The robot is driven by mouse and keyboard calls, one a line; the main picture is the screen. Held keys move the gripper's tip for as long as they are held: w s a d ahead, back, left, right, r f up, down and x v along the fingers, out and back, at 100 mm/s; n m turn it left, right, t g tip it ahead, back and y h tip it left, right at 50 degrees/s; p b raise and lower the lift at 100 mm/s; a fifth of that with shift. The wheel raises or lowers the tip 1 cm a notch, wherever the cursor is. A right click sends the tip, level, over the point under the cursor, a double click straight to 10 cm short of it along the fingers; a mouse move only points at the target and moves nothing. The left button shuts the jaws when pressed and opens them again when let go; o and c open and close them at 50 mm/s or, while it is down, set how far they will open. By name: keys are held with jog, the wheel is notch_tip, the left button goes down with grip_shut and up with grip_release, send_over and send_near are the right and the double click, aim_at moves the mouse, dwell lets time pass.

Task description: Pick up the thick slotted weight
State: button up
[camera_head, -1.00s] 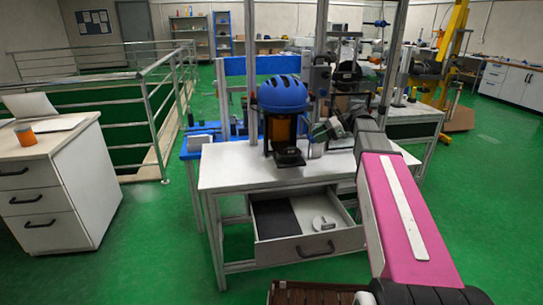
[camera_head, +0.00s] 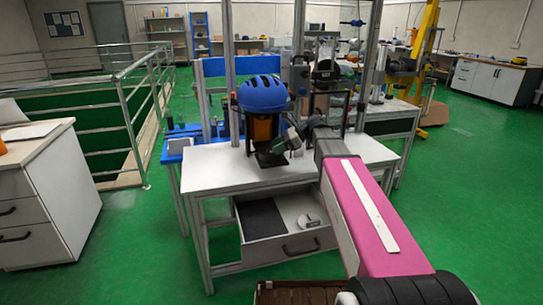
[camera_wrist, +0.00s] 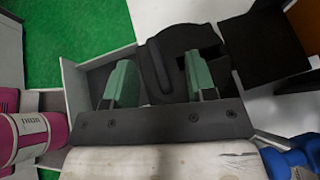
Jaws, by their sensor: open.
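In the wrist view, a thick dark rounded piece with a slot-like notch (camera_wrist: 165,72) lies between and beyond my green fingertips; it looks like the slotted weight. My gripper (camera_wrist: 152,80) is open, its fingers spread apart, and I see no clear contact. How far the fingertips are above the piece I cannot tell. In the head view my gripper (camera_head: 291,140) is beside the dark base under the blue helmet (camera_head: 263,94), over the white table (camera_head: 210,170). A pale round disc with a dark mark (camera_head: 309,222) lies in the open drawer (camera_head: 300,245).
A black mat (camera_head: 261,219) lies in the drawer's left part. Metal uprights (camera_head: 299,60) stand around the helmet. A black square plate (camera_wrist: 262,45) is right of the fingers. A white cabinet (camera_head: 45,190) and railing (camera_head: 130,120) stand left. Green floor is open at right.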

jog(key=shift+a+f, duration=0.3)
jog(key=shift+a, duration=0.25)
jog(key=shift+c, duration=0.3)
grip_shut()
